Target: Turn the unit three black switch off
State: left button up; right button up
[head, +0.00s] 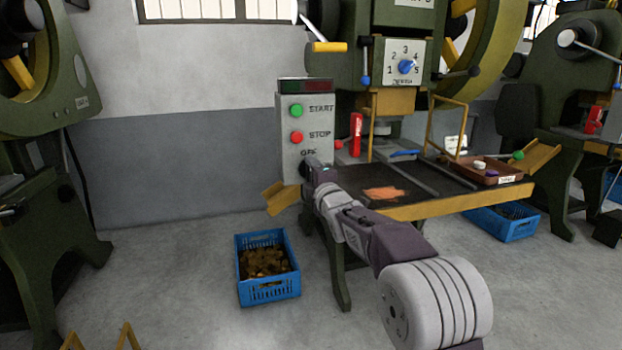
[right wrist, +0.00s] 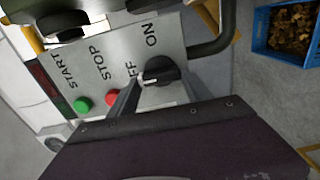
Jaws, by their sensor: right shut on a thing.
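A grey control box (head: 291,160) has a green START button (head: 296,111), a red STOP button (head: 296,138) and OFF lettering near its bottom. My right gripper (head: 308,165) reaches the lower part of this box and covers the switch there in the head view. In the right wrist view, the black rotary switch (right wrist: 160,69) sits between the fingers of my right gripper (right wrist: 158,80), which is shut on it. A small white mark shows on the switch's left side. The ON lettering (right wrist: 151,34) is clear; the OFF lettering is partly covered by a finger. My left gripper is not in view.
A blue crate (head: 269,293) of brown pieces stands on the floor below the box. The press bed (head: 440,208) with orange pieces and a brown tray (head: 513,177) lies to the right. A numbered dial (head: 405,67) is above.

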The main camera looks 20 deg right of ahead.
jog(key=shift+f, duration=0.1)
dwell(0.4)
jog(key=o, duration=1.4)
jog(key=shift+c, duration=0.2)
jog(key=s+p, duration=0.1)
jog(key=s, duration=0.8)
jog(key=shift+p, duration=0.35)
jog(key=shift+d, duration=0.1)
